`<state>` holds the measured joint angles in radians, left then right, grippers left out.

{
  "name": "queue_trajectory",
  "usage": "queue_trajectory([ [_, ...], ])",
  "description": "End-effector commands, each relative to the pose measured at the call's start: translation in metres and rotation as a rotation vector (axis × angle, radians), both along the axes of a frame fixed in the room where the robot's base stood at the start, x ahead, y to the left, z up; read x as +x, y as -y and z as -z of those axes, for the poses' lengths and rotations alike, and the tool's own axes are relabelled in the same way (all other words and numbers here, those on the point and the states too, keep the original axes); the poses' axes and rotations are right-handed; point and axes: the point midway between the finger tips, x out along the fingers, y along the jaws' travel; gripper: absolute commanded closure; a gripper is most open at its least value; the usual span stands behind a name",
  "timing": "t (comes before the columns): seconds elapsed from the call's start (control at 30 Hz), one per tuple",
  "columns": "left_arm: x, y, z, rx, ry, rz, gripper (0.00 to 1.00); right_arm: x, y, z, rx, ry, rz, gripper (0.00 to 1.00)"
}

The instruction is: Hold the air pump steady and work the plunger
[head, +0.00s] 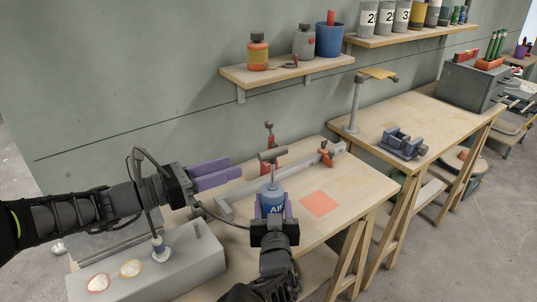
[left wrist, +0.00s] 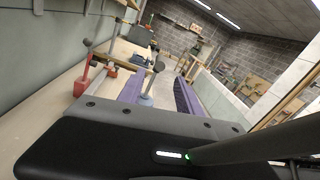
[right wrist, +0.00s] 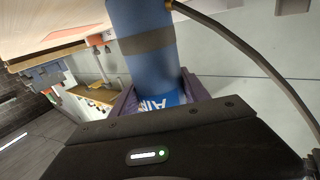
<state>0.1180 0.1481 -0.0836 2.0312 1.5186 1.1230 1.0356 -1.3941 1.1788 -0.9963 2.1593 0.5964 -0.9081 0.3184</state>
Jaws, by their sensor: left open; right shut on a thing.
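The air pump (head: 272,199) is a blue cylinder with an "AIR" label, standing upright at the workbench. My right gripper (head: 272,214) is shut on its body; in the right wrist view the purple fingers (right wrist: 160,97) lie on both sides of the blue barrel (right wrist: 143,45). In the left wrist view the handle (left wrist: 125,62) shows ahead of the purple fingers (left wrist: 157,82).
The workbench (head: 360,185) carries an orange square (head: 319,204), a red clamp (head: 325,152) and a long grey bar. A shelf (head: 285,72) with bottles hangs above; a second bench stands right.

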Motion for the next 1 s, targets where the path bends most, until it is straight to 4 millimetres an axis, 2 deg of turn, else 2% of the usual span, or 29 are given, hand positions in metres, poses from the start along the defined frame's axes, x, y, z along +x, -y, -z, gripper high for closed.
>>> queue_trajectory([
  [0.47, 0.003, 0.006, 0.0, -0.006, -0.01, 0.002, 0.59, 0.0, 0.0, 0.0, 0.0, 0.0, -0.001, 1.0],
  [0.67, 0.016, 0.03, 0.001, -0.006, -0.011, 0.004, 0.59, 0.0, 0.0, 0.0, 0.0, 0.0, -0.001, 1.0],
  [1.0, 0.048, 0.085, 0.0, -0.006, -0.009, 0.003, 0.59, 0.0, 0.0, 0.0, 0.0, 0.0, -0.001, 1.0],
])
